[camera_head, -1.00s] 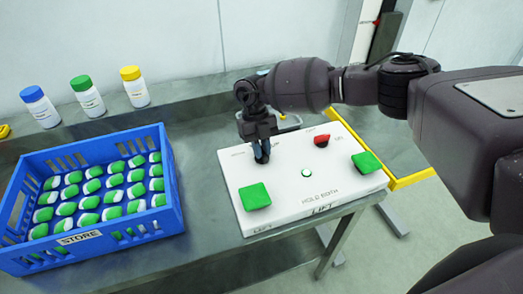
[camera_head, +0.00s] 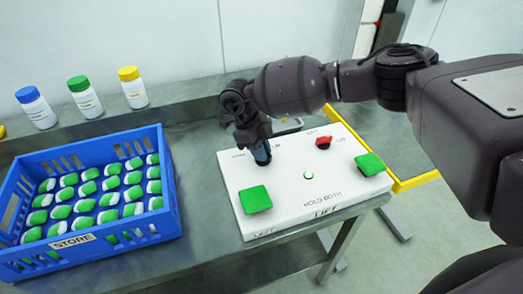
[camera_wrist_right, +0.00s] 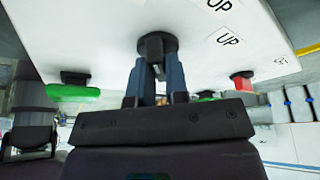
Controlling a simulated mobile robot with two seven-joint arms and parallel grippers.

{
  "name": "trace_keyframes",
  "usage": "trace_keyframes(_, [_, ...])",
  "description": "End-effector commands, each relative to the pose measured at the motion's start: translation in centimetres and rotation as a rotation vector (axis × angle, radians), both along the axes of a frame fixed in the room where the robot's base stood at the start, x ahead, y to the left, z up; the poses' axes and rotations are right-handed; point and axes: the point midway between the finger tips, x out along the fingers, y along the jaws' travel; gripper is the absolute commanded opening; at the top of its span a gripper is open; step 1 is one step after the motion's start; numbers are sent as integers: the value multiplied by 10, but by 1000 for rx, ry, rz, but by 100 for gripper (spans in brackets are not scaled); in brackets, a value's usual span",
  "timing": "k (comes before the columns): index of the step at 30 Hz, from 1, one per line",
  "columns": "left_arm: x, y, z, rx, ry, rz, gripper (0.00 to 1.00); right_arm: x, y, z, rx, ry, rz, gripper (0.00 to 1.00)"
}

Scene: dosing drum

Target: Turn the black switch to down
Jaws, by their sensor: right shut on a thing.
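The black switch (camera_wrist_right: 157,42) sits on the white control panel (camera_head: 295,206), with a round base and a knob. My right gripper (camera_head: 262,158) is at the panel's back left. In the right wrist view my right gripper (camera_wrist_right: 157,72) has its two blue-grey fingers closed on the switch's knob. In the head view the gripper mostly hides the switch, so its exact setting cannot be read there. An "UP" label (camera_wrist_right: 229,41) shows on the panel near the switch. My left gripper is not in view.
A red switch (camera_head: 323,142), two green pads (camera_head: 256,199) (camera_head: 370,164) and a small round light (camera_head: 309,175) are on the panel. A blue crate (camera_head: 170,190) of green-and-white items stands left. Bottles with blue (camera_head: 36,107), green (camera_head: 85,97) and yellow (camera_head: 133,88) caps stand behind it.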

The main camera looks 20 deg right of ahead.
Motion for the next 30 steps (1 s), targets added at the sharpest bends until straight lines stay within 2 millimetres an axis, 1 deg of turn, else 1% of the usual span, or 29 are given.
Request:
trace_keyframes(15, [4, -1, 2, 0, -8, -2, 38, 1, 0, 2, 1, -5, 23, 0])
trace_keyframes(16, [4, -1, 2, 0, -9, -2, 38, 1, 0, 2, 1, -5, 23, 16])
trace_keyframes(18, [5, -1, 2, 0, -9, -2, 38, 1, 0, 2, 2, -4, 22, 27])
trace_keyframes(21, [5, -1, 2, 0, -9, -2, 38, 1, 0, 2, 1, -3, 22, 40])
trace_keyframes(30, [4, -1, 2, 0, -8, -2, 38, 1, 1, 2, 1, -2, 21, 40])
